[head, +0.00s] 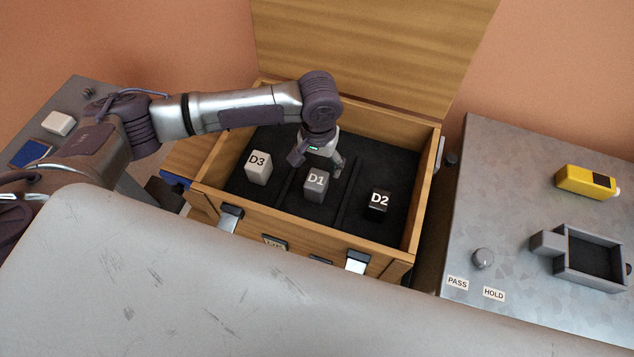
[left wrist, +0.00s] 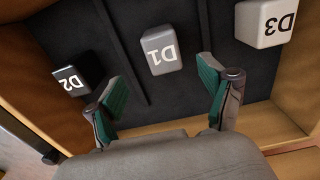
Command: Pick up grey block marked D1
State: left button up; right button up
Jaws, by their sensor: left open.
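The grey block marked D1 (head: 316,186) stands in the middle compartment of an open wooden box (head: 297,239) lined in black. My left gripper (head: 318,160) is open and empty, above and just behind D1. In the left wrist view, D1 (left wrist: 161,50) lies ahead of the spread green-padded fingers (left wrist: 160,98), roughly centred between them and apart from both. A white block marked D3 (head: 258,168) is in the left compartment and a black block marked D2 (head: 378,202) is in the right one. My right gripper is not in view.
Thin dividers separate the compartments. The box's raised lid (head: 370,45) stands behind. A metal table (head: 520,200) at right holds a yellow device (head: 586,182), a grey tray (head: 562,278), a knob (head: 482,259) and PASS and HOLD labels. A white block (head: 58,123) sits at far left.

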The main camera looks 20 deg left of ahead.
aim_at(316, 179)
pick_arm(q)
notch_tip(316, 179, down, 4)
jog(key=shift+r, duration=0.1)
jog(key=shift+a+f, duration=0.2)
jog(key=shift+f, duration=2.55)
jog(key=c, duration=1.4)
jog(key=shift+r, duration=0.1)
